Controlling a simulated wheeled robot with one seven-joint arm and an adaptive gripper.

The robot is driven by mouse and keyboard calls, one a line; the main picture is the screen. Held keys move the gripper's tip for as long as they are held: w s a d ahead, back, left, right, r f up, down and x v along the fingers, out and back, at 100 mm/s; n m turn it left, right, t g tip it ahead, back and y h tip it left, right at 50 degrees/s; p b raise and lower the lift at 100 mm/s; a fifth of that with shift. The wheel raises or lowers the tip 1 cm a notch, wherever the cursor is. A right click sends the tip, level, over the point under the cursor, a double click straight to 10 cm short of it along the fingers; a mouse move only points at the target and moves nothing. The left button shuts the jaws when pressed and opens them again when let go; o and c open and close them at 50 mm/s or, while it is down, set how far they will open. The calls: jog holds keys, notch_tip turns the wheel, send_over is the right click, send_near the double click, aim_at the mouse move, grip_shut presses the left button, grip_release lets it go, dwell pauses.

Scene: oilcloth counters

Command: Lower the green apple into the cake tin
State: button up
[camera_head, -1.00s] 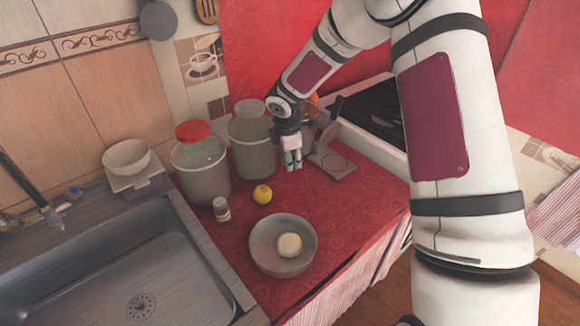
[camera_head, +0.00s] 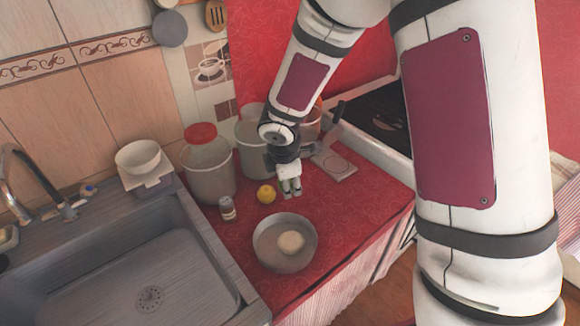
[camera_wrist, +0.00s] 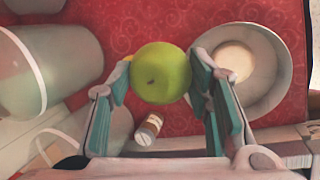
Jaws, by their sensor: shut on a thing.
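My gripper (camera_wrist: 160,92) is shut on the green apple (camera_wrist: 161,73), held between its two fingers in the wrist view. In the head view my gripper (camera_head: 290,187) hangs above the red counter, behind the cake tin and just right of a lemon; the apple is mostly hidden by the fingers there. The round grey cake tin (camera_head: 262,252) stands near the counter's front edge, and a pale round item (camera_head: 291,242) lies inside it. The wrist view shows the tin (camera_wrist: 275,98) right of the apple, partly covered by a finger.
The yellow lemon (camera_head: 266,194) and a small jar (camera_head: 227,208) stand behind and left of the tin. Large jars (camera_head: 208,172) stand along the wall. The sink (camera_head: 150,270) is left and the stove (camera_head: 375,110) is back right.

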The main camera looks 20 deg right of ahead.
jog(key=s+a+f+b, duration=0.3)
jog(key=s+f+b, duration=0.1)
jog(key=s+b, duration=0.3)
jog(key=shift+s+a+f+b, duration=0.2)
jog(key=shift+s+a+b, duration=0.1)
jog(key=shift+s, duration=0.85)
jog(key=shift+f, duration=0.1)
jog(key=shift+f+b, duration=0.8)
jog(key=shift+b, duration=0.25)
jog(key=shift+f+p, duration=0.45)
jog(key=shift+f, duration=0.3)
jog(key=shift+f+b, duration=1.6)
dwell(0.3)
